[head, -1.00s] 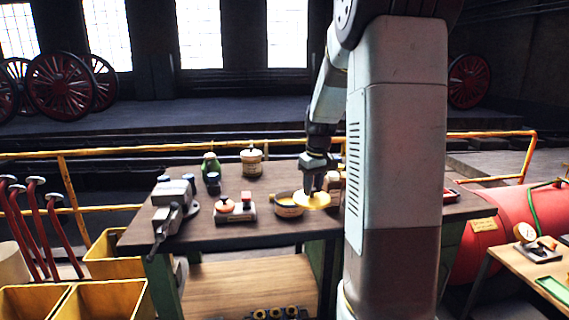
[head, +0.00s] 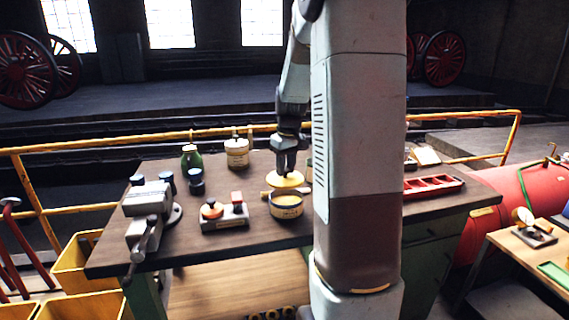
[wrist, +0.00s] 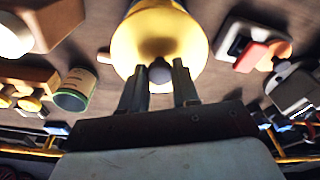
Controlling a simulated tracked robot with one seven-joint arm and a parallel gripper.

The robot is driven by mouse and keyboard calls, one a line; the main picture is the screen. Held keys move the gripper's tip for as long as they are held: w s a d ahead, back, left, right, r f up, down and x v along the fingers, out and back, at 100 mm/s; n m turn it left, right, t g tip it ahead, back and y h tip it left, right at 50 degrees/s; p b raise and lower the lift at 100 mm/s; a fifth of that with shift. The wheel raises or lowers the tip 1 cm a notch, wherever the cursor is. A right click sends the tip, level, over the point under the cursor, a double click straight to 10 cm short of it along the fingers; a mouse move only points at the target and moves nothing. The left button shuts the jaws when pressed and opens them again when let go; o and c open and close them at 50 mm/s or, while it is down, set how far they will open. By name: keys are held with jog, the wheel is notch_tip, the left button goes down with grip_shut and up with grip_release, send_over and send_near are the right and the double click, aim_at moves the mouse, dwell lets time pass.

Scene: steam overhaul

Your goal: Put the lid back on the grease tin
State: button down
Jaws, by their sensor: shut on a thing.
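The yellow round lid (head: 285,180) is held flat in my gripper (head: 286,171) by its dark knob. In the wrist view, the lid (wrist: 160,42) fills the top middle, with the knob between the two fingers (wrist: 160,76). The grease tin (head: 287,207), a short round tin with a pale label band, stands upright on the bench. In the head view the lid appears just above and behind the tin's rim, apart from it; the exact gap is unclear. The lid covers most of what lies beneath it in the wrist view.
A block with red and orange parts (head: 225,216) stands left of the tin. A vice (head: 148,208) is at the bench's left end. A red tray (head: 433,185) lies right.

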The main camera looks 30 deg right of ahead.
aim_at(287, 174)
jog(key=shift+s+d+f, duration=0.1)
jog(key=shift+f, duration=2.6)
jog(key=shift+f, duration=0.1)
dwell(0.5)
jog(key=shift+c, duration=1.3)
grip_release()
jog(key=shift+r, duration=3.5)
